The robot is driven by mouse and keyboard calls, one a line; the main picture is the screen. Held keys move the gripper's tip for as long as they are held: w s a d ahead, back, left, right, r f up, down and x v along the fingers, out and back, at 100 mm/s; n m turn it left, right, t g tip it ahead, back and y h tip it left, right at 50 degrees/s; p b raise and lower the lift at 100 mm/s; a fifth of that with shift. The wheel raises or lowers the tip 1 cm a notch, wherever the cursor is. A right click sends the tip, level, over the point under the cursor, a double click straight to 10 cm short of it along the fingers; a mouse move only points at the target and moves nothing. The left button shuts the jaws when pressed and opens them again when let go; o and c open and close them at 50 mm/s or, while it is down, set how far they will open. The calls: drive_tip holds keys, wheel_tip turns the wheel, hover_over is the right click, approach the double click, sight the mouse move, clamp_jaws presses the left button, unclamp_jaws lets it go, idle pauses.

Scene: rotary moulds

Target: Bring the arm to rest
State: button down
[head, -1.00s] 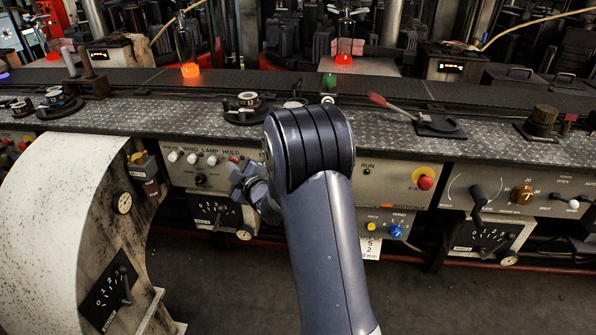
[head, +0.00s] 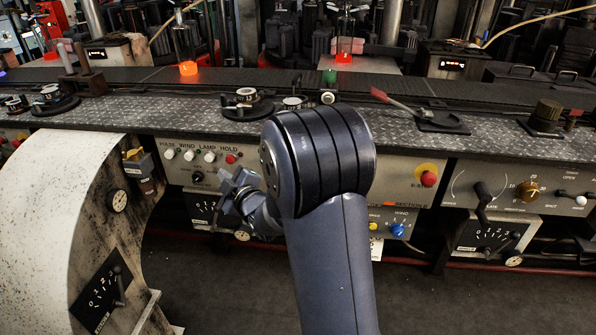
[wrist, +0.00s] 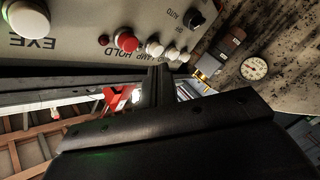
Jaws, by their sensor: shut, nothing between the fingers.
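My gripper shows in the wrist view (wrist: 155,85) as dark fingers closed together, with nothing visible between them. It is apart from the panel, whose red and white knobs (wrist: 150,45) appear upside down above it. In the head view my arm rises from the bottom centre and bends at a large dark elbow. The wrist end (head: 240,190) shows left of the elbow, in front of the control panel (head: 190,178). The fingertips are not clear in the head view.
A white curved housing (head: 60,220) with dials stands at left. A red-handled lever (head: 400,103) and a dark knob (head: 545,117) sit on the metal ledge. A red stop button (head: 428,179) is on the panel right of my arm. Dark floor is open below.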

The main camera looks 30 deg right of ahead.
drive_tip(key=shift+s+a, duration=0.25)
drive_tip(key=shift+s, duration=0.1)
drive_tip(key=shift+w+d+p, duration=0.6)
drive_tip(key=shift+w+d, duration=0.1)
drive_tip(key=shift+w, duration=0.3)
drive_tip(key=shift+w+d+p, duration=0.6)
drive_tip(key=shift+w+d, duration=0.05)
drive_tip(key=shift+w, duration=0.35)
